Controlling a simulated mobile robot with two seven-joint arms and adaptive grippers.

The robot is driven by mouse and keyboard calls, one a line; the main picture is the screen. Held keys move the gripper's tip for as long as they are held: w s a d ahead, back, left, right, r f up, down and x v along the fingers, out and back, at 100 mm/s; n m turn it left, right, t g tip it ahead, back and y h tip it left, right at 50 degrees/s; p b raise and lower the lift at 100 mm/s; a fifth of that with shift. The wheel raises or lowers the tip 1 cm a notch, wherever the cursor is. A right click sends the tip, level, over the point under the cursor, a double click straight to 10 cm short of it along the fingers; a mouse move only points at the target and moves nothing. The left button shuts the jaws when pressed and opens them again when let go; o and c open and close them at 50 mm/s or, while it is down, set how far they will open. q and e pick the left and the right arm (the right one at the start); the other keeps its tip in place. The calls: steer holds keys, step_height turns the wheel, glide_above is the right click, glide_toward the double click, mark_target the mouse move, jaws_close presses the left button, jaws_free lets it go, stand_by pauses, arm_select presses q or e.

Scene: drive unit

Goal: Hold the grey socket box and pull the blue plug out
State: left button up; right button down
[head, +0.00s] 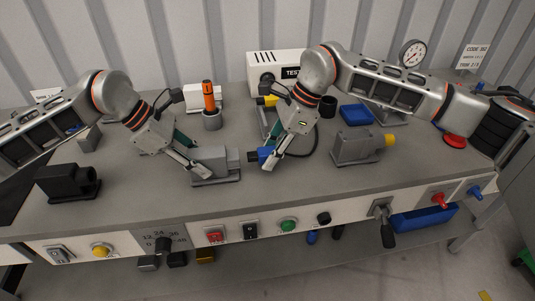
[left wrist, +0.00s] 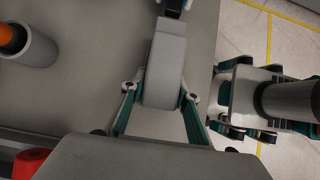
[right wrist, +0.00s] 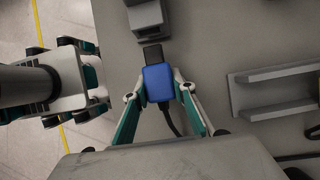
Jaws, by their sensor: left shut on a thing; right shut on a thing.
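The grey socket box (head: 209,161) stands on the bench in the head view, its narrower end facing right. My left gripper (head: 207,172) is shut on it, with a finger on each side in the left wrist view (left wrist: 160,92). The blue plug (head: 265,154) is right of the box, in line with its narrow end. My right gripper (head: 267,165) is shut on the plug's blue body, also seen in the right wrist view (right wrist: 158,84). The plug's dark nose (right wrist: 153,54) points at the box (right wrist: 146,14).
A black cable runs from the plug. A grey block with a yellow plug (head: 389,141) stands to the right. A grey cup with an orange-handled tool (head: 209,97) and a white tester (head: 268,70) are behind. A black block (head: 62,184) is at left.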

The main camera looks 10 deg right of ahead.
mark_target(269, 150)
arm_select(q)
steer(key=shift+f, duration=0.15)
arm_select(e)
steer(key=shift+r, duration=4.25)
arm_select(q)
steer(key=o, duration=1.3)
steer(key=shift+c, duration=0.2)
